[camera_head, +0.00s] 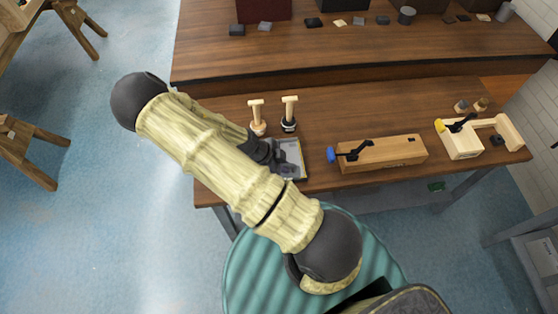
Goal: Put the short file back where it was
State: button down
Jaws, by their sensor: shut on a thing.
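My gripper (268,153) is at the left part of the near workbench (225,117), low over the left side of a grey tray (290,152). It is small and dark in this view, and my pale arm partly covers it. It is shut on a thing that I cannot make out. I cannot pick out the short file clearly. Two pale-handled tools stand upright just behind the tray: one on a pale base (257,117) and one on a dark base (290,112).
A wooden block with a black clamp and blue knob (385,153) lies right of the tray. A wooden fixture with a yellow knob (465,143) is farther right. A higher bench (330,55) behind carries boxes and small parts. A green round stool (245,265) stands in front.

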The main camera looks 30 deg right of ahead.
jog(key=n, duration=0.1)
jog(key=w+d+n+t, duration=0.1)
jog(key=shift+w+d+f+n+t, duration=0.1)
jog(key=shift+n+t, duration=0.2)
jog(key=shift+n, duration=0.1)
jog(key=w+a+f+n+t+y+b, duration=0.15)
jog(key=w+n+t, duration=0.4)
jog(key=n, duration=0.55)
jog(key=w+a+n+y+b, duration=0.1)
jog(key=w+a+n+y, duration=0.3)
jog(key=a+n, duration=0.5)
jog(key=n+y, duration=0.1)
jog(key=y, duration=0.1)
jog(key=shift+w+a+f+n+y, duration=0.15)
jog(key=shift+w+a+n+y, duration=0.05)
jog(key=shift+a+n+y, duration=0.15)
jog(key=shift+w+d+t, duration=0.1)
jog(key=shift+d+t, duration=0.05)
jog(key=shift+t, duration=0.1)
